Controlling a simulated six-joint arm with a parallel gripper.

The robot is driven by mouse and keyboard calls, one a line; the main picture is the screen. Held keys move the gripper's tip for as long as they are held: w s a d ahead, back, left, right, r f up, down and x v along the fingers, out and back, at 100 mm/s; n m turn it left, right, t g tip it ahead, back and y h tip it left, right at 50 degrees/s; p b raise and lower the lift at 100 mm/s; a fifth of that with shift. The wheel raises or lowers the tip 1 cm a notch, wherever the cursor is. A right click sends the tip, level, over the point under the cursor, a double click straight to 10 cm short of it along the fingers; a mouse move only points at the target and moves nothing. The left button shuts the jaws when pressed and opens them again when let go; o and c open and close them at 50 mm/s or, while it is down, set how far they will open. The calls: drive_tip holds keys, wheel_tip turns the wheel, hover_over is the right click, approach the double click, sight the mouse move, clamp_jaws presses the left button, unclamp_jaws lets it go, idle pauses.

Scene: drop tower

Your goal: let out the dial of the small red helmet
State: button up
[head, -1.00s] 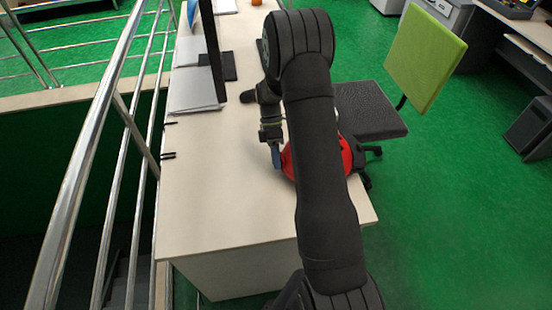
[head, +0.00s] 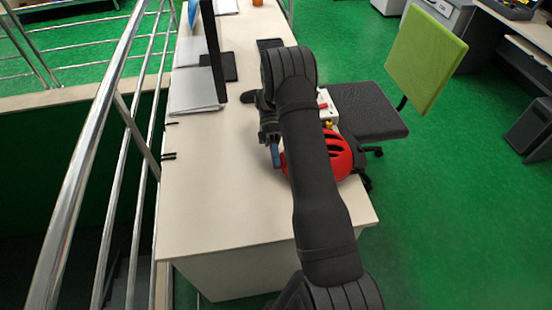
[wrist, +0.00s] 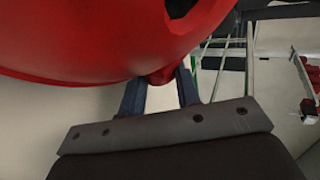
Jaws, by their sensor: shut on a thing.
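The red helmet (head: 340,158) sits on the desk near its right edge, with dark vent slots, partly hidden behind my arm in the head view. It also fills the upper left of the wrist view (wrist: 90,35). My gripper (head: 277,158) is at the helmet's left side, low over the desk. In the wrist view my gripper (wrist: 161,85) has its two blue-grey fingers on either side of a small red dial (wrist: 160,76) at the helmet's edge and is shut on it. Any markings on the dial cannot be made out.
A white box with red and yellow parts (head: 328,104) lies just beyond the helmet. A monitor (head: 212,50) and papers (head: 194,88) stand at the back left. The desk's front left (head: 210,200) is clear. A metal railing (head: 85,150) runs along the left.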

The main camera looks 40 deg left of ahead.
drive_tip(key=o, duration=1)
drive_tip(key=shift+r+t+y, duration=0.1)
drive_tip(key=shift+t+y, duration=0.2)
drive_tip(key=t+y, duration=0.3)
drive_tip(key=shift+s+d+r, duration=0.2)
drive_tip(key=shift+s+r, duration=0.05)
drive_tip(key=shift+r, duration=0.05)
drive_tip(key=t+y, duration=0.3)
drive_tip(key=shift+s+d+r+t+y, duration=0.1)
drive_tip(key=shift+s+d+t+y, duration=0.15)
drive_tip(key=shift+t+y, duration=0.05)
drive_tip(key=shift+r+t+y, duration=0.15)
drive_tip(key=shift+t+y, duration=0.25)
drive_tip(key=r, duration=0.5)
drive_tip(key=w+a+r, duration=0.1)
drive_tip(key=r, duration=1.1)
drive_tip(key=shift+w+a, duration=0.3)
